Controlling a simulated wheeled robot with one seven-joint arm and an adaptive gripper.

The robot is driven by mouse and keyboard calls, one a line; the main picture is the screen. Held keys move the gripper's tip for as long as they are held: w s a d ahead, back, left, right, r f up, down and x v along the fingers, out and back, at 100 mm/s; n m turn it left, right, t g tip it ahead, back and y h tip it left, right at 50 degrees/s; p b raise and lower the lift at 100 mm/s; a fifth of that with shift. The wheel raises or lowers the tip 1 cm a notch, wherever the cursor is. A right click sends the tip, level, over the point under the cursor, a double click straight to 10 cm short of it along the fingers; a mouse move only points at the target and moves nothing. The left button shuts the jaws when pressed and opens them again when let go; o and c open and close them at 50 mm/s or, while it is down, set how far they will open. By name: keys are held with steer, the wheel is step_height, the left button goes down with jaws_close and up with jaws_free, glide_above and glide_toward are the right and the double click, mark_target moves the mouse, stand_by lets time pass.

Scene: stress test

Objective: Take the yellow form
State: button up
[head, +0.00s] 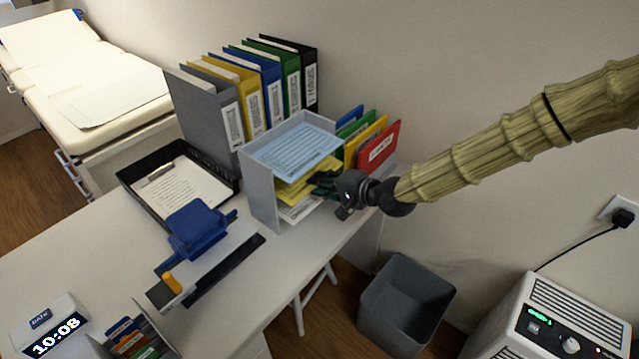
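The yellow form (291,190) lies on the middle level of a grey letter tray (260,190) on the desk. A blue form (295,150) lies on the level above, and white paper (299,209) lies on the level below. My gripper (318,184) reaches in from the right, its dark fingers at the right edge of the yellow form. The fingers overlap that edge in the picture. They are small and dark, so I cannot tell whether they are open, shut, or touching the form. The upper level hides part of the yellow form.
Upright binders (250,90) stand behind the tray, and coloured folders (378,147) stand close behind my gripper. A grey bin (405,305) stands on the floor.

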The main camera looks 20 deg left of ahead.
jaws_close()
steer(key=shift+r, duration=0.1)
steer(key=shift+s+d, duration=0.1)
steer(key=shift+d, duration=0.1)
steer(key=s+d+r+p, duration=0.1)
steer(key=s+d+p, duration=0.1)
steer(key=d, duration=0.5)
steer(key=s+d+r+p, duration=0.1)
steer(key=s+d+p, duration=0.1)
steer(key=d, duration=0.5)
steer(key=shift+s+d+p, duration=0.35)
steer(key=shift+s, duration=0.3)
stand_by(0.8)
steer(key=shift+r, duration=0.1)
